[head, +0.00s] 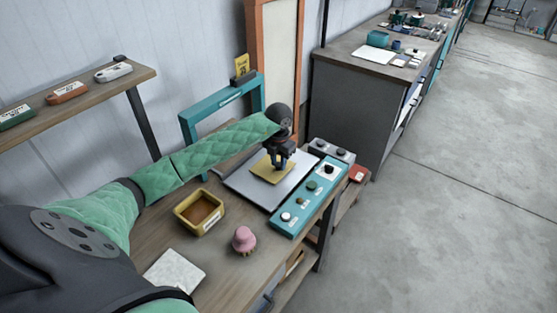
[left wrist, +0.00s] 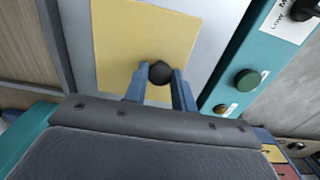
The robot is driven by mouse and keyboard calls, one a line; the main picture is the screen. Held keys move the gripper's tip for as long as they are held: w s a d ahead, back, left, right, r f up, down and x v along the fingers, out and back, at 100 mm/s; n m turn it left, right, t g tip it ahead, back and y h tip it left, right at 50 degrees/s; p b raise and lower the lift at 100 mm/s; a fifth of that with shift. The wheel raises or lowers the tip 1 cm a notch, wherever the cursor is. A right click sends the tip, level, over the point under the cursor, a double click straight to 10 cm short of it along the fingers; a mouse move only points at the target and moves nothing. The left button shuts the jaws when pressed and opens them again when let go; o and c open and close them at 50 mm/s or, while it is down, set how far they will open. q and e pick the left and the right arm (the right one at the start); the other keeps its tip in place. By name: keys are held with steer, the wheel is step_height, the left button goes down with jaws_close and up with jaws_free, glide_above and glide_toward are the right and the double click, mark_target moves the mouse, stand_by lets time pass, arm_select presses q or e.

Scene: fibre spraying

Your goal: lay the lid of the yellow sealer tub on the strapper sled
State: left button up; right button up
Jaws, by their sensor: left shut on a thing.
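The yellow lid (head: 272,170) is a flat square with a dark round knob. It lies on or just above the pale grey plate of the strapper sled (head: 240,183); I cannot tell if it touches. My left gripper (head: 280,165) is above the lid, shut on its knob. In the left wrist view the gripper's blue fingers (left wrist: 160,82) are on either side of the black knob, with the yellow lid (left wrist: 125,45) beneath. The open yellow sealer tub (head: 200,211), brown inside, stands on the bench to the left of the sled. My right gripper is not in view.
A teal control panel (head: 308,196) with knobs runs along the sled's right side. A teal frame (head: 187,133) stands behind. A pink knobbed object (head: 243,239) and a white square (head: 174,271) lie on the front of the bench. A shelf (head: 75,100) is at the left.

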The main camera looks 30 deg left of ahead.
mark_target(279, 164)
arm_select(q)
steer(key=shift+f, duration=0.1)
steer(key=o, duration=1)
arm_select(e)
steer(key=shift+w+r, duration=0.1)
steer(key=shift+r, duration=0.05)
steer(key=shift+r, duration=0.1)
arm_select(q)
steer(key=shift+r, duration=0.25)
steer(key=shift+r+b, duration=0.25)
steer(key=shift+b, duration=0.05)
step_height(279, 164, up, 11)
steer(key=b, duration=0.4)
steer(key=shift+r+b, duration=0.15)
steer(key=shift+b, duration=0.2)
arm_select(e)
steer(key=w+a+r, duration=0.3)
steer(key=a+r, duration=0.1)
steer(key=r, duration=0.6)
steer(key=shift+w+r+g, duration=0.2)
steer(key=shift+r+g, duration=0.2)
